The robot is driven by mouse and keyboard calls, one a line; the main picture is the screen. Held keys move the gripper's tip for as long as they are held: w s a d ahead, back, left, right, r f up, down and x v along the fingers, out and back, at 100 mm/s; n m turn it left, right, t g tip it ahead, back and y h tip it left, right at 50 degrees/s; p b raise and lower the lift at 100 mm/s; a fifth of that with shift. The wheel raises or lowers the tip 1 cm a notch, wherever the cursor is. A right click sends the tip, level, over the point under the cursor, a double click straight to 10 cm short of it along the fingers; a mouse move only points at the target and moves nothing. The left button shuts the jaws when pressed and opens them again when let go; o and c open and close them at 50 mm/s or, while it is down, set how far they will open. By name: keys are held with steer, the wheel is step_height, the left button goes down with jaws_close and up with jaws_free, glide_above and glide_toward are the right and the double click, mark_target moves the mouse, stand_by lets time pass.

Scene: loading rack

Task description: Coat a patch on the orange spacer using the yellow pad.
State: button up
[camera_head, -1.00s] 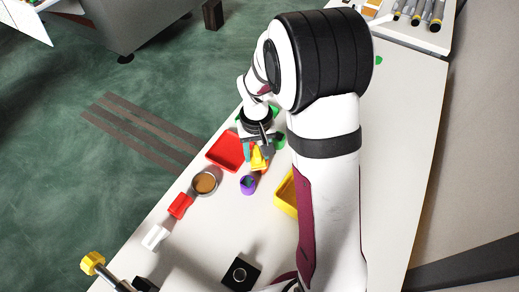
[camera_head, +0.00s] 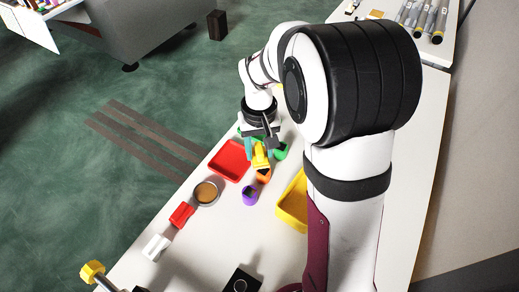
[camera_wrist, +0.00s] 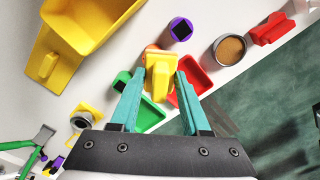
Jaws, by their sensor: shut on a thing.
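My gripper (camera_head: 257,146) is shut on the yellow pad (camera_head: 261,157) and points down over the table. In the wrist view the yellow pad (camera_wrist: 158,75) sits between the teal fingertips (camera_wrist: 160,82). The orange spacer (camera_head: 264,177) is just on the near side of the pad in the head view. In the wrist view the orange spacer (camera_wrist: 151,48) shows only as an edge past the pad, which hides most of it. I cannot tell whether pad and spacer touch. No coated patch can be made out on the spacer.
A purple spacer (camera_head: 250,197) stands close to the orange one. A red tray (camera_head: 247,177), a green piece (camera_head: 281,151) and a yellow bin (camera_head: 283,212) surround the spot. A round dish with brown contents (camera_head: 206,192), a red piece (camera_head: 181,214) and a white piece (camera_head: 155,247) line the left edge.

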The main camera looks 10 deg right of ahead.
steer(key=shift+f, duration=0.1)
stand_by(0.5)
steer(key=shift+f, duration=3.35)
steer(key=shift+w+d+f, duration=0.3)
steer(key=shift+d+f, duration=0.05)
steer(key=shift+f, duration=0.1)
jaws_close()
steer(key=shift+w+d+f, duration=0.2)
steer(key=shift+w+d, duration=0.75)
steer(key=shift+d, duration=0.2)
steer(key=shift+s+a, duration=1.2)
steer(key=shift+a, duration=0.2)
steer(key=shift+a+r, duration=0.1)
steer(key=shift+r, duration=0.1)
steer(key=shift+s+r, duration=0.1)
steer(key=shift+r, duration=3.8)
